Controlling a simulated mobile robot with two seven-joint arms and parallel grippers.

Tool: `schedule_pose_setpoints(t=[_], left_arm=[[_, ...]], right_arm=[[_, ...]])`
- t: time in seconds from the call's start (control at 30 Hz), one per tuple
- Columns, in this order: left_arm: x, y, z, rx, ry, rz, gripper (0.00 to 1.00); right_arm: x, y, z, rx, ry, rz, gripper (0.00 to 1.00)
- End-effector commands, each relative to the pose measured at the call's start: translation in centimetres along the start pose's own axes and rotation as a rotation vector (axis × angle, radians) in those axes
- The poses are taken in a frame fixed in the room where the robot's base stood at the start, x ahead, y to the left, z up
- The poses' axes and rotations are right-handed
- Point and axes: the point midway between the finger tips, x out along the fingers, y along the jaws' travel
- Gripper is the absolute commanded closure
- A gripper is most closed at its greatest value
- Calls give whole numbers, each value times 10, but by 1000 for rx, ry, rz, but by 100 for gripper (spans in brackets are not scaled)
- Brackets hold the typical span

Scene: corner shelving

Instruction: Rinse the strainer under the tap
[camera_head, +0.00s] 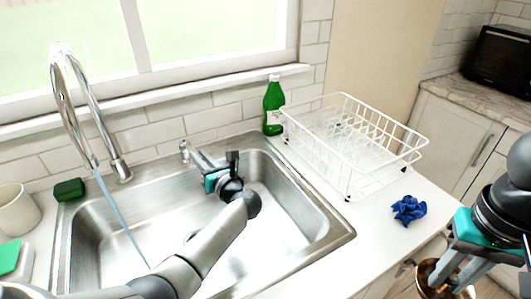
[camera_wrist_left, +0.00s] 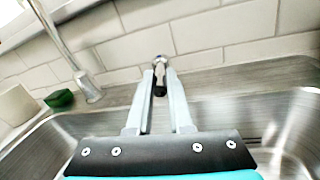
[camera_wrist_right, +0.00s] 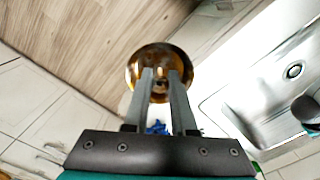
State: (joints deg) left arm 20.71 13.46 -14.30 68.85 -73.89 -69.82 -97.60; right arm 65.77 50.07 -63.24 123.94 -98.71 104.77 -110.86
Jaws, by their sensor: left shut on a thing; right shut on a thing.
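The chrome tap (camera_head: 72,100) arches over the sink (camera_head: 255,272), and a thin stream of water (camera_head: 122,222) runs from it into the basin. My left gripper (camera_head: 196,157) is at the sink's back rim, shut on the small chrome tap handle (camera_head: 184,146). The handle also shows between the fingertips in the left wrist view (camera_wrist_left: 160,62). The strainer (camera_head: 427,277), a gold-brown metal bowl, is at the lower right, outside the sink. My right gripper (camera_wrist_right: 161,80) is shut on it; the bowl also shows in the right wrist view (camera_wrist_right: 150,57). Its mesh cannot be made out.
A white dish rack (camera_head: 345,165) and green bottle (camera_head: 273,105) stand right of the sink. A crumpled blue cloth (camera_head: 409,209) lies on the counter between strainer and sink. A dark green sponge (camera_head: 69,189) and a cup (camera_head: 17,211) are at the left. The basin is empty.

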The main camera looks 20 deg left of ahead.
Motion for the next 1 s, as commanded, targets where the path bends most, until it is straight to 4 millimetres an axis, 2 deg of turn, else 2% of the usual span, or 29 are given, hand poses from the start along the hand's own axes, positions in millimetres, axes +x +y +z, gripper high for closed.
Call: schedule_pose_setpoints(t=[0.03,0.07,0.3,0.53,0.67,0.77,1.0], left_arm=[[0,0,-1,2,2,0,100],[0,0,-1,2,2,0,78],[0,0,-1,1,1,-1,52],[0,0,0,0,0,-1,52],[-8,0,0,0,1,-3,52],[-24,0,0,0,3,-5,52],[-76,0,0,-1,5,-4,52]], right_arm=[[0,0,0,0,0,0,100],[0,0,0,0,0,0,100],[0,0,0,0,0,0,100],[0,0,0,0,0,0,100],[-2,0,0,0,0,0,100],[-6,0,0,0,0,0,100],[-15,0,0,0,0,0,100]])
